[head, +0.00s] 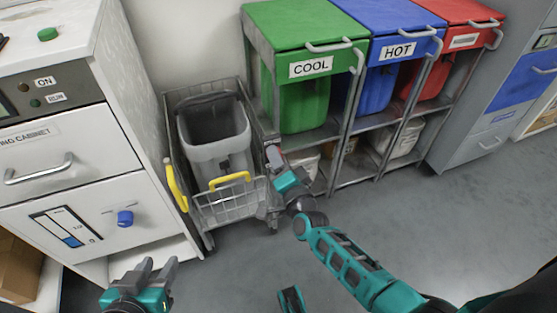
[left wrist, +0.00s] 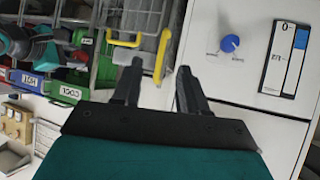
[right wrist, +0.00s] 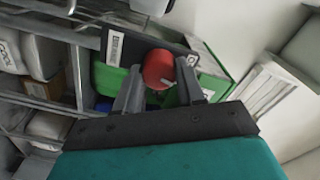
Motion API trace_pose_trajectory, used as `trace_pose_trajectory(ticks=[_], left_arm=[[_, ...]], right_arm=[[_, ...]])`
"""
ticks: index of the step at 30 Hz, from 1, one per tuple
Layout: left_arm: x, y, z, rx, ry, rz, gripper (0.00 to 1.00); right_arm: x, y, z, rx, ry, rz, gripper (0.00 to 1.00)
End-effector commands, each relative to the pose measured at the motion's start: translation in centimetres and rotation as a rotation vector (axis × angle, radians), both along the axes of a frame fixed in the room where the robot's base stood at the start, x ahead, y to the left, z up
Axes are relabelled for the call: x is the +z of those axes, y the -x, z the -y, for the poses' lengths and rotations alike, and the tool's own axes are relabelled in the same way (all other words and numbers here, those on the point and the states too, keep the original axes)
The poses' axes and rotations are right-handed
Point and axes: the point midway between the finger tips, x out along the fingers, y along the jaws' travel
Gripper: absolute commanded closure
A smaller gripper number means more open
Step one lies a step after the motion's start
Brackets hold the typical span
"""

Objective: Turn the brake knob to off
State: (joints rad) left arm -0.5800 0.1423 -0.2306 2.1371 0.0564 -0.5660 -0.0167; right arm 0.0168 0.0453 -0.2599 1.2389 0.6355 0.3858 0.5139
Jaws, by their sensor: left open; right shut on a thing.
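The red round knob (right wrist: 158,68) is between the fingers of my right gripper (right wrist: 160,90) in the right wrist view. It sits in front of a dark plate with small white labels; I cannot read its setting. In the head view my right gripper (head: 280,163) is at the right side of the wire cart (head: 235,209), shut on the knob, which is mostly hidden there. My left gripper (head: 156,268) is open and empty, low in front of the white cabinet (head: 60,180). In the left wrist view its open fingers (left wrist: 160,85) show with nothing between them.
The cart holds a grey bin (head: 215,130) and has yellow handles (head: 175,185). A green COOL bin (head: 300,95), a blue HOT bin (head: 385,75) and a red bin (head: 440,60) stand behind. The cabinet has a blue knob (head: 125,218). The floor at right is clear.

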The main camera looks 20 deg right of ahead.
Motion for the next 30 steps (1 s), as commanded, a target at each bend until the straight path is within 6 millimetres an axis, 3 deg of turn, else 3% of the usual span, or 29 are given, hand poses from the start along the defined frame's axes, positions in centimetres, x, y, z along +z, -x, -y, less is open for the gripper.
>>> trace_pose_trajectory(ticks=[15,30], left_arm=[[-0.35,-0.38,0.48,-0.008,0.01,0.01,0.57],[-0.61,-0.44,0.57,-0.01,0.012,0.007,0.57]], right_arm=[[-0.13,-0.08,0.0,0.002,-0.402,-0.011,0.92],[-0.08,-0.08,0.0,0.002,-0.524,-0.016,0.92]])
